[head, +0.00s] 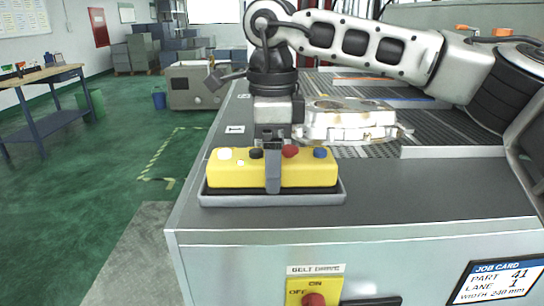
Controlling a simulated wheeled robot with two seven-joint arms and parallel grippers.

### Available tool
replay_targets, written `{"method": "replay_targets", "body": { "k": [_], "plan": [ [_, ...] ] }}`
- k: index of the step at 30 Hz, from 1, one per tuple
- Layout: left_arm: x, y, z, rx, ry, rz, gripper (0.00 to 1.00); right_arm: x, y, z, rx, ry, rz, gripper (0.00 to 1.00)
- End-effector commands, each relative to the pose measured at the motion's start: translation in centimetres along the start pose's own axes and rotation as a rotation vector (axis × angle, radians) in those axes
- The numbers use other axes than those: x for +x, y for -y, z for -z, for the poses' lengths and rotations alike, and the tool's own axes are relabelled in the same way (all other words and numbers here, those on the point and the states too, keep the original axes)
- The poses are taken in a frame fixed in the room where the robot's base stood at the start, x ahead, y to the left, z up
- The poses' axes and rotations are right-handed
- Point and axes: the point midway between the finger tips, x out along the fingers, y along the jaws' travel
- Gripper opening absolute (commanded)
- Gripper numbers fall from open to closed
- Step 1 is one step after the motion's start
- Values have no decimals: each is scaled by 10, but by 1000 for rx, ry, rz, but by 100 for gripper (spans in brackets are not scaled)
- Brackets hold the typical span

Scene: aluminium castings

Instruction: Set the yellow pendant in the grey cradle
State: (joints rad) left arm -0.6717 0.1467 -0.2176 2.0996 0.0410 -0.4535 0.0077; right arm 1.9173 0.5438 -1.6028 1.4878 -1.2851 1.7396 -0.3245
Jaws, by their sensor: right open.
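The yellow pendant (311,174) lies lengthwise across the picture, with white, black, red and blue buttons along its top. It sits in the grey cradle (315,199) near the front edge of the machine top; the cradle's rim shows in front and at the sides. My right gripper (272,168) points down over the middle of the pendant, with its jaws open. One finger hangs in front of the pendant's near face; the other is hidden behind it. I cannot tell whether the fingers touch it. My left gripper is not in view.
An aluminium casting (348,122) lies on the belt just behind my right gripper. A job card (499,279) and a yellow switch box (314,291) are on the machine's front. The machine top (430,187) right of the cradle is clear.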

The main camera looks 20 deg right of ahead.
Motion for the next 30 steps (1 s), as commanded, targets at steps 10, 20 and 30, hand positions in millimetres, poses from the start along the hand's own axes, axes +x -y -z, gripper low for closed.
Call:
{"method": "replay_targets", "body": {
  "k": [10, 20, 30],
  "plan": [
    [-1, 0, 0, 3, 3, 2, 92, -66, 0, -1, -1, 3, 3, 83],
    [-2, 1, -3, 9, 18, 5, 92, -116, 0, -1, -1, 0, 1, 83],
    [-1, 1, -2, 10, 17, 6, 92, -121, 0, 0, -2, -1, 0, 83]
  ]
}}
